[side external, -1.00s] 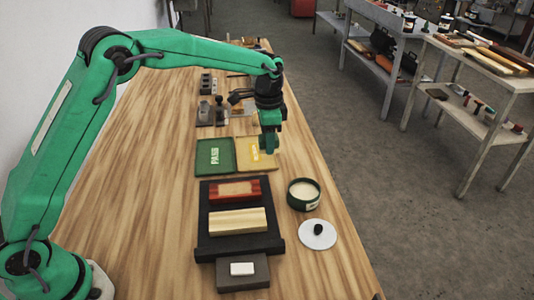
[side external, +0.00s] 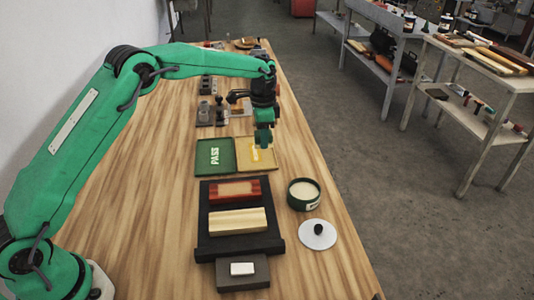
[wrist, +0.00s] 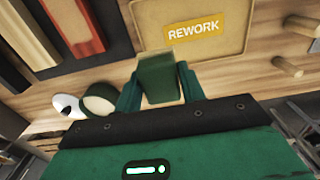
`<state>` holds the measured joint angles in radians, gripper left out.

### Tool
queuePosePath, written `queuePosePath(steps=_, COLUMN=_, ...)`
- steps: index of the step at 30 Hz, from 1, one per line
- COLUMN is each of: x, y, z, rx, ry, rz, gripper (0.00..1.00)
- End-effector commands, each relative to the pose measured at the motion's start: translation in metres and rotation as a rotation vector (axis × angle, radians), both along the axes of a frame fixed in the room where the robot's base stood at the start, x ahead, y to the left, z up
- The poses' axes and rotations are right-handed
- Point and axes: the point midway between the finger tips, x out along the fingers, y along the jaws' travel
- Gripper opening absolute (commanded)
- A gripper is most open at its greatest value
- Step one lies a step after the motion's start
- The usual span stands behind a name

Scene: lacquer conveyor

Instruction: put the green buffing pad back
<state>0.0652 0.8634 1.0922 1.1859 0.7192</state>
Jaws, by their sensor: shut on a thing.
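My gripper (wrist: 157,88) is shut on the green buffing pad (wrist: 158,72), a block-like green piece held between its two green fingers in the wrist view. In the side view my gripper (side external: 264,138) hangs over the far part of the tan REWORK tray (side external: 243,166). There I cannot tell the pad apart from the green fingers. In the wrist view the REWORK tray (wrist: 150,25) lies below and beyond the pad. The green PASS tray (side external: 202,160) is left of the REWORK tray.
Nearer stand a black conveyor (side external: 212,245) with red and pale wooden blocks, a green tin (side external: 303,195) and a white lid (side external: 318,240). Dark fixtures (side external: 206,112) stand behind the trays. Wooden pegs (wrist: 287,67) show at right in the wrist view. The table's left side is clear.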

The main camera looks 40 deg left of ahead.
Motion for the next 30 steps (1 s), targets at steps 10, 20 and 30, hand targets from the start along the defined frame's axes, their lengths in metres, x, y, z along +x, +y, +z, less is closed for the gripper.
queuePosePath(steps=10, x=0.024, y=0.043, z=-0.03, rx=0.0, ry=0.001, rz=0.0, gripper=0.17)
queuePosePath(steps=20, x=0.028, y=0.049, z=-0.035, rx=0.0, ry=0.0, rz=-0.001, gripper=0.17)
queuePosePath(steps=30, x=0.028, y=0.049, z=-0.065, rx=0.0, ry=0.001, rz=-0.001, gripper=0.17)
